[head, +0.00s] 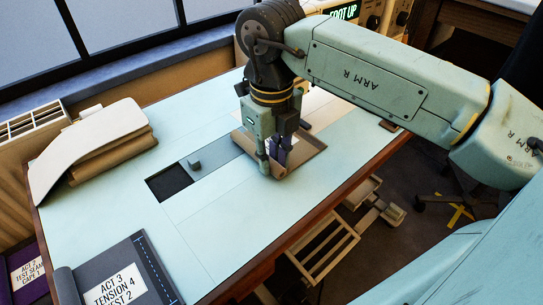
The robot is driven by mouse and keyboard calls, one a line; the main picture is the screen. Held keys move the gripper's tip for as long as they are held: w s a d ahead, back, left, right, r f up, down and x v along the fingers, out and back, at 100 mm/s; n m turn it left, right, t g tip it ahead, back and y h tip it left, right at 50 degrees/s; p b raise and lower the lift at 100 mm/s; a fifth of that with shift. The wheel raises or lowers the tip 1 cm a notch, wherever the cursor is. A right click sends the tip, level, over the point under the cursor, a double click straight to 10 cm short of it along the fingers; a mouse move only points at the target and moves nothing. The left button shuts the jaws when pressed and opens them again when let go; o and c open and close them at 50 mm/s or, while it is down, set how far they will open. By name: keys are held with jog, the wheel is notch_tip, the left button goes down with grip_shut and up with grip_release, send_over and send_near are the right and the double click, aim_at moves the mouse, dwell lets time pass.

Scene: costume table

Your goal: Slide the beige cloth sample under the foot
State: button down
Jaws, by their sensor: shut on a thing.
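My gripper (272,168) points down over a shallow tan tray (308,160) on the pale blue table. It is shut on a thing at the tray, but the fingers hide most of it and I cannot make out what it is. A white piece and dark purple pieces show beside the fingers. A beige cloth (105,130) lies folded over browner cloth at the table's left; I cannot tell whether it is the sample. A lit display (345,12) reads "FOOT UP" at the top. The foot itself is not visible; my arm covers much of that area.
A grey strip with a black square recess (170,183) and a small grey block (194,162) lies left of my gripper. A grey labelled folder (118,275) lies at the front left. The table's middle front is clear. A wooden rack (325,246) stands below the right edge.

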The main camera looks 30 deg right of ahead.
jog(key=c, duration=1.4)
grip_release()
notch_tip(320, 180, up, 8)
jog(key=shift+f, duration=0.25)
jog(key=shift+s, duration=0.1)
